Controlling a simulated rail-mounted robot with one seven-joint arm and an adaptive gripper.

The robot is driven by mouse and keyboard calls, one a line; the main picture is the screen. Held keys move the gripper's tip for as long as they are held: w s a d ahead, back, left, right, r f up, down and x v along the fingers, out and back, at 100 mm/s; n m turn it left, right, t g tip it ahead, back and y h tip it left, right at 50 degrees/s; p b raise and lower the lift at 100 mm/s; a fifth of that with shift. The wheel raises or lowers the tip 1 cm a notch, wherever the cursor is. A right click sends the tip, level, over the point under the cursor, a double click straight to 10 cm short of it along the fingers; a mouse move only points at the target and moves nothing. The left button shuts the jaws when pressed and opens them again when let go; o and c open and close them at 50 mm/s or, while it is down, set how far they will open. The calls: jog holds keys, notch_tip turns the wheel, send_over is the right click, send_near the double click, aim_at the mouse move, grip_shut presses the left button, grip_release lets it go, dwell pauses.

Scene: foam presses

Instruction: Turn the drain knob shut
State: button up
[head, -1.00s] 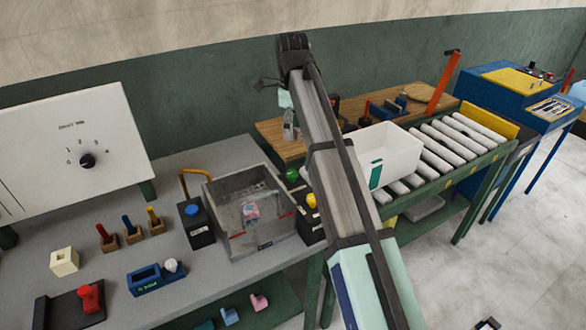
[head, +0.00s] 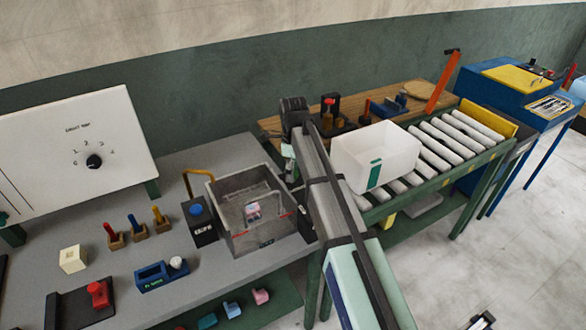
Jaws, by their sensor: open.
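No knob marked as a drain knob can be made out. The clear-walled tank (head: 228,236) stands on the grey bench with a small pale and red item (head: 253,209) inside. The green and yellow knobs seen earlier at its right side are now hidden behind my arm. My gripper (head: 291,175) hangs below my arm's far end, at the tank's back right corner. It is open, but small and partly covered by my arm, and I cannot tell whether it touches anything.
A white board with a black dial (head: 94,161) stands at the left. A white bin (head: 400,150) sits on the roller conveyor (head: 440,148) at the right.

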jog(key=shift+f, duration=0.2)
jog(key=c, duration=1.1)
jog(key=shift+c, duration=0.2)
